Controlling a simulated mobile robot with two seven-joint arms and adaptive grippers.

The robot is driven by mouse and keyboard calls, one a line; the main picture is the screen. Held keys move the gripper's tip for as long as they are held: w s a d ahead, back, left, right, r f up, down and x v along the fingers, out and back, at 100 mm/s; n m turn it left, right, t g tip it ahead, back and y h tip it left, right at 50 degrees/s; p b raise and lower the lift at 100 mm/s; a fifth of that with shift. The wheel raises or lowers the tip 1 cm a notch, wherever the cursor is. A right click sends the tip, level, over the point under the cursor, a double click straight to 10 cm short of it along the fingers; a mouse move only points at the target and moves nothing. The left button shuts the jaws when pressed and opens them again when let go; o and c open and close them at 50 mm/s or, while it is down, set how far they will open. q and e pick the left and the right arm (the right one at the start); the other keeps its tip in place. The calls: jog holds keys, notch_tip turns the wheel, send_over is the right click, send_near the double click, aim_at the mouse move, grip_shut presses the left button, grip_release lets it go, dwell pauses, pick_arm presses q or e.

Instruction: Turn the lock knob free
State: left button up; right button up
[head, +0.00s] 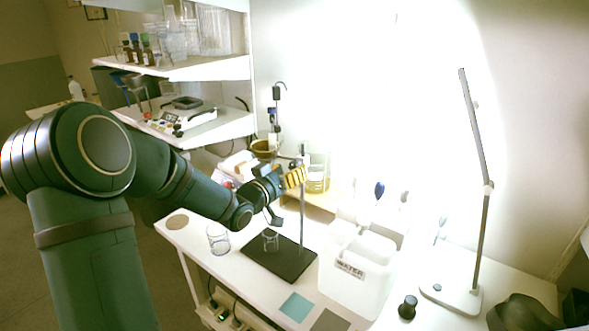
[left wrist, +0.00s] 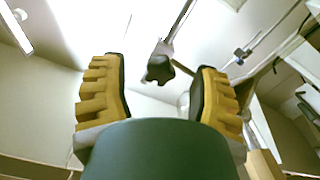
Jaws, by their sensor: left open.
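The dark lobed lock knob (left wrist: 158,68) shows in the left wrist view on a thin rod (left wrist: 180,20). It lies between the two yellow fingers as seen there, with clear gaps on both sides. My left gripper (left wrist: 158,88) is open and holds nothing. In the head view my left gripper (head: 294,177) is at the upper part of the stand's upright rod (head: 302,215), and the knob is hidden there. The rod rises from a black base plate (head: 262,263) on the white table. I cannot tell the depth between fingertips and knob. My right gripper is not in view.
A glass beaker (head: 270,241) is on the base plate, and another (head: 218,240) stands to its left. A white WATER container (head: 375,285) is right of the stand. A desk lamp (head: 485,190) stands further right. Shelves (head: 215,128) with equipment are behind my left arm.

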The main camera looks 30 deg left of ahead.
pick_arm(q)
jog(key=s, duration=0.9)
jog(key=shift+s+a, duration=0.3)
jog(key=shift+a, duration=0.1)
